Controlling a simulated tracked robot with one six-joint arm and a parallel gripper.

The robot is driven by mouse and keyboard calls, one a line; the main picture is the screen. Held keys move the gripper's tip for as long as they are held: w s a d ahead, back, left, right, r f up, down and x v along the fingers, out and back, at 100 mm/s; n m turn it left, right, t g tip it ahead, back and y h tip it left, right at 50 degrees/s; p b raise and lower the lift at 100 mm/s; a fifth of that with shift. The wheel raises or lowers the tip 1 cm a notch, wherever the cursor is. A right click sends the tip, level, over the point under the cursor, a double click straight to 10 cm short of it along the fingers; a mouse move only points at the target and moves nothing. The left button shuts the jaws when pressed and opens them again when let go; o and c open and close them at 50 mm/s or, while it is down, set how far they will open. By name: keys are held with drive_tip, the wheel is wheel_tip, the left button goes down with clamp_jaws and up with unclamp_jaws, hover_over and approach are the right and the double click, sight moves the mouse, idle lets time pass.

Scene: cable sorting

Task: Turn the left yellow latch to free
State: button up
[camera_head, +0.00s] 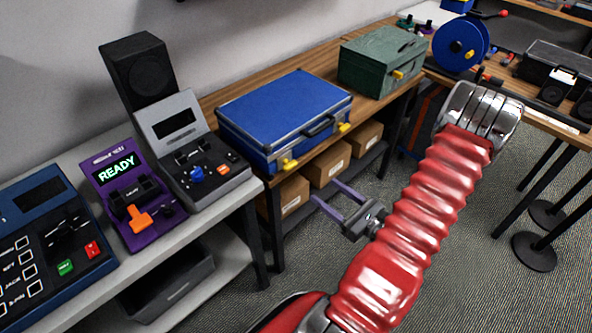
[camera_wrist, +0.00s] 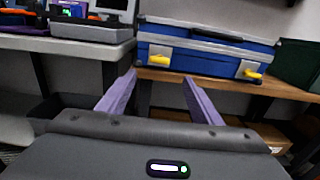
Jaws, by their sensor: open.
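A closed blue case (camera_head: 283,108) with a dark handle lies on the wooden bench. Its left yellow latch (camera_head: 289,164) and right yellow latch (camera_head: 344,127) are on the front face. In the wrist view the blue case (camera_wrist: 205,52) shows above my fingers, with the left yellow latch (camera_wrist: 160,60) near the left finger and the right yellow latch (camera_wrist: 253,74) farther right. My gripper (camera_head: 328,196) is open and empty, in front of and below the case, with its purple fingers apart from both latches.
A green box (camera_head: 382,62) with a yellow latch stands farther back on the bench. Cardboard boxes (camera_head: 330,168) sit on the shelf below. Left, a grey table (camera_head: 226,202) holds a purple READY device (camera_head: 130,195) and a grey console (camera_head: 203,168). Floor in front of the bench is open.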

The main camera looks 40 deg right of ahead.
sight(292, 167)
drive_tip(key=shift+w, duration=0.15)
drive_tip(key=shift+w+a, duration=0.2)
drive_tip(key=shift+w, duration=6.6)
drive_tip(key=c, duration=1.1)
